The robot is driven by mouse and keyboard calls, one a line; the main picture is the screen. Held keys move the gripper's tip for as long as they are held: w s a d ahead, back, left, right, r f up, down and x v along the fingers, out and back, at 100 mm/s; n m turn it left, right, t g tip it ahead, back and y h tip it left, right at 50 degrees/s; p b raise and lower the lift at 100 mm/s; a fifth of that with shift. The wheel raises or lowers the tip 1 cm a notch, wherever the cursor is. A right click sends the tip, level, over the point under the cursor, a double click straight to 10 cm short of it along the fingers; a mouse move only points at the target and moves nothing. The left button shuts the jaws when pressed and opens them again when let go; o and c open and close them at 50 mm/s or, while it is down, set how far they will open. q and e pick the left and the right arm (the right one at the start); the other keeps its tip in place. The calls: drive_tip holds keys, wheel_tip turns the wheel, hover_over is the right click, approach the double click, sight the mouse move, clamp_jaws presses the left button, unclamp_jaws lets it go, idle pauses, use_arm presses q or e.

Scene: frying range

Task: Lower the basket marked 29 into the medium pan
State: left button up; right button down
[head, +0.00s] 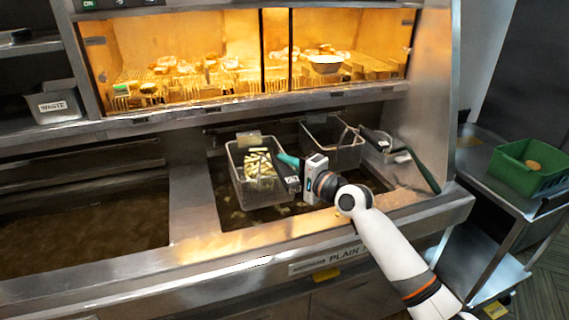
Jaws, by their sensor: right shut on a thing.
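A wire basket (240,180) with pale fries (258,164) is over the right-hand oil pan (228,216). It looks roughly level; I cannot tell if its bottom touches the oil. A small tag on the handle is too small to read surely. My right arm comes in from the lower right. The left gripper is not in view. A wider oil pan (80,222) lies to the left. I cannot read which pan is medium.
Two more baskets, a larger one (318,155) and a smaller one (372,150), sit at the right pan's back right, handles slanting out. A lit food cabinet (190,105) stands behind. A WASTE bin (55,106) is left; a green crate (515,178) sits on a cart at right.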

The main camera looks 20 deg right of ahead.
drive_tip(key=shift+w+f+b, duration=0.1)
drive_tip(key=shift+f+b, duration=7.8)
drive_tip(key=shift+f, duration=1.7)
drive_tip(key=shift+f+b, duration=0.5)
drive_tip(key=shift+f, duration=0.05)
